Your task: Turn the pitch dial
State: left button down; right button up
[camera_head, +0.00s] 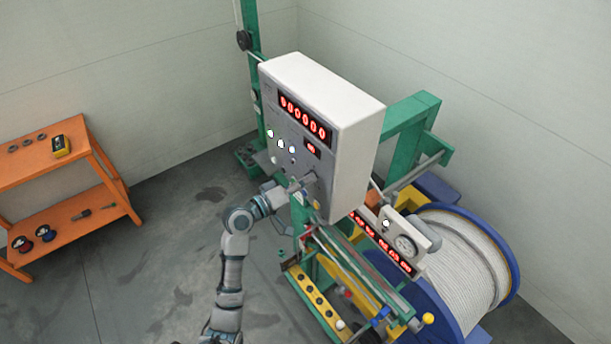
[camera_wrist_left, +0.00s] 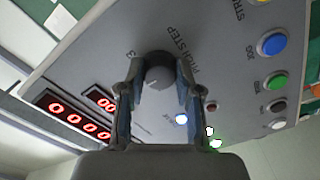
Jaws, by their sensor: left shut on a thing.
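The pitch dial (camera_wrist_left: 158,72) is a dark round knob on the grey face of the control box (camera_head: 353,125), with "PITCH STEP" printed beside it. In the left wrist view my left gripper (camera_wrist_left: 158,82) has one finger on each side of the knob and is shut on it. In the head view my left gripper (camera_head: 306,183) is at the lower part of the box's front face and largely hides the dial. My right gripper is not in view.
Red digit displays (camera_head: 303,117) and lit buttons share the panel; blue (camera_wrist_left: 271,43) and green (camera_wrist_left: 276,81) buttons lie right of the dial in the wrist view. A cable drum (camera_head: 465,265) and green frame stand right. An orange shelf (camera_head: 70,180) stands left, with clear floor between.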

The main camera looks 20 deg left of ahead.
pick_arm(q)
jog(key=shift+f+n+p, duration=0.1)
jog(key=shift+n+p, duration=0.25)
jog(key=shift+n, duration=0.15)
jog(key=shift+f, duration=0.1)
jog(key=c, duration=0.8)
grip_release()
jog(key=shift+a, duration=0.15)
